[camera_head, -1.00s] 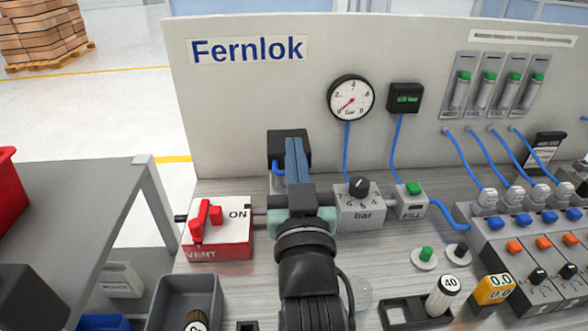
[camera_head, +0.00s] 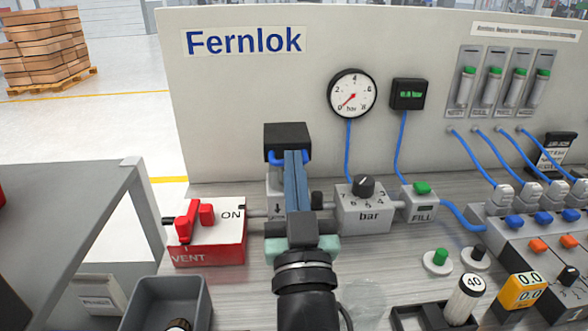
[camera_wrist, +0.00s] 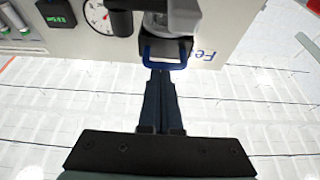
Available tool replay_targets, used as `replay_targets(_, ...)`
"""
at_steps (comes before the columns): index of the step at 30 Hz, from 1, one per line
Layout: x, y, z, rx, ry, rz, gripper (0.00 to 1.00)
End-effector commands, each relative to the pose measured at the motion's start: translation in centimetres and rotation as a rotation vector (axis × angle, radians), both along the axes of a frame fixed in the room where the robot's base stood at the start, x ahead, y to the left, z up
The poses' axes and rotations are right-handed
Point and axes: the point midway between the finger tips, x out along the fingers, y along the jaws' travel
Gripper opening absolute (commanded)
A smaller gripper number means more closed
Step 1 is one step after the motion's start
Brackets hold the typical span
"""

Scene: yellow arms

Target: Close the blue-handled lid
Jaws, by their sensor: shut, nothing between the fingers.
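The lid is a black block (camera_head: 288,135) with a blue loop handle (camera_head: 273,166), on top of a grey fixture against the panel. In the wrist view the blue handle (camera_wrist: 166,64) crosses in front of the black lid (camera_wrist: 166,46). My gripper (camera_head: 291,155) has its blue-grey fingers shut together, with nothing between them. It points away from me toward the lid and hides the middle of the handle. In the wrist view my gripper's fingertips (camera_wrist: 160,76) end right by the handle bar; whether they touch is unclear.
A red VENT/ON valve (camera_head: 208,240) stands left of my gripper. A grey bar regulator (camera_head: 364,212) and a FILL unit (camera_head: 420,205) stand to the right. A grey bin (camera_head: 170,290) and a white cylinder marked 40 (camera_head: 464,298) are nearer. The panel (camera_head: 230,110) rises behind.

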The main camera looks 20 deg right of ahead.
Motion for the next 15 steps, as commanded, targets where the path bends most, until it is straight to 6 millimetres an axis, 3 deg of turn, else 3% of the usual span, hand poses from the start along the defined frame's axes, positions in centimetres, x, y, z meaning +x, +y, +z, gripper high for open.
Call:
replay_targets(10, -0.2, 0.0, -0.1, 0.0, 0.0, 0.0, 0.0)
replay_targets(15, -1.5, 0.4, -0.8, 0.002, 0.003, 0.0, 0.0)
